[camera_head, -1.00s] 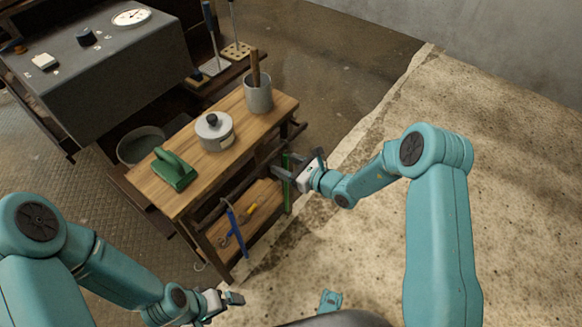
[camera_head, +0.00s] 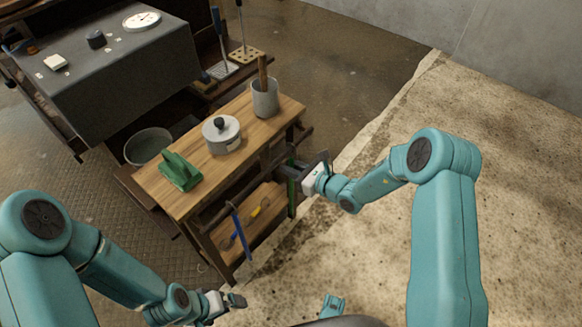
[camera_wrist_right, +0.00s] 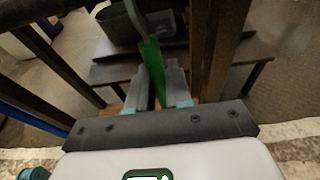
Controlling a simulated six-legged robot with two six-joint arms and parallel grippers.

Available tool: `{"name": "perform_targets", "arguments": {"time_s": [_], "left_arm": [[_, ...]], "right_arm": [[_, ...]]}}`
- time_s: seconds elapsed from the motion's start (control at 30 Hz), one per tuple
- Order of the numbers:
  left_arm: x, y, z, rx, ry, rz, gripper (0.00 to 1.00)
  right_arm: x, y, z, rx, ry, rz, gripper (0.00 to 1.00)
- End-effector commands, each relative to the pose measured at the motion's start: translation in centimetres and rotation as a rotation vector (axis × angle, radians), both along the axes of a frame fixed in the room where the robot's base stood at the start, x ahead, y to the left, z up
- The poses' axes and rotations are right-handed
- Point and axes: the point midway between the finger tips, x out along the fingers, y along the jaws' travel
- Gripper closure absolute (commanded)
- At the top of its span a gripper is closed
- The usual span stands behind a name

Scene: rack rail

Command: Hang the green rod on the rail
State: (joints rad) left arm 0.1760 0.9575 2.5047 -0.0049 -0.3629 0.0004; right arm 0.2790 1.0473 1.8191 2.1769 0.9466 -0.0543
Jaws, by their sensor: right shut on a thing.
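The green rod (camera_head: 292,198) is upright by the right end of the wooden table's front, partly hidden by my right gripper (camera_head: 292,170). In the right wrist view, the green rod (camera_wrist_right: 152,62) stands between the two fingers of my right gripper (camera_wrist_right: 162,88), which is shut on it. A thin grey piece continues from its upper end. The dark rail (camera_head: 303,134) runs along the table's front, below the top. I cannot tell whether the rod touches the rail. My left gripper (camera_head: 234,300) is low at the bottom, away from the table; its opening is unclear.
A blue rod (camera_head: 240,230) hangs at the table's front, left of the green rod. A table leg stands close to my right gripper. The floor at right is clear.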

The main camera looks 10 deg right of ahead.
Motion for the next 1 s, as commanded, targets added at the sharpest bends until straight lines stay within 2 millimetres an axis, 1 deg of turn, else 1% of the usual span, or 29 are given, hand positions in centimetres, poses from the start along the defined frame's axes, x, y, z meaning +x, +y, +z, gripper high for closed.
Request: {"name": "perform_targets", "arguments": {"time_s": [0.03,0.1,0.33,0.63,1.0], "left_arm": [[0.0,0.0,0.4,0.000,0.000,0.000,0.00],[0.0,0.0,0.6,0.000,0.000,0.000,0.00],[0.0,0.0,0.8,0.000,0.000,0.000,0.00],[0.0,0.0,1.8,0.000,0.000,0.000,0.00],[0.0,0.0,1.8,0.000,0.000,0.000,0.00]], "right_arm": [[0.0,-0.1,0.5,0.000,-0.001,0.000,1.00],[-0.1,-0.1,0.7,0.000,-0.001,0.000,1.00],[-0.2,-0.2,1.0,0.001,-0.001,0.000,1.00],[-0.8,-0.6,2.1,0.000,-0.001,0.000,1.00],[-0.9,-0.8,2.1,0.000,-0.001,0.000,1.00]]}}
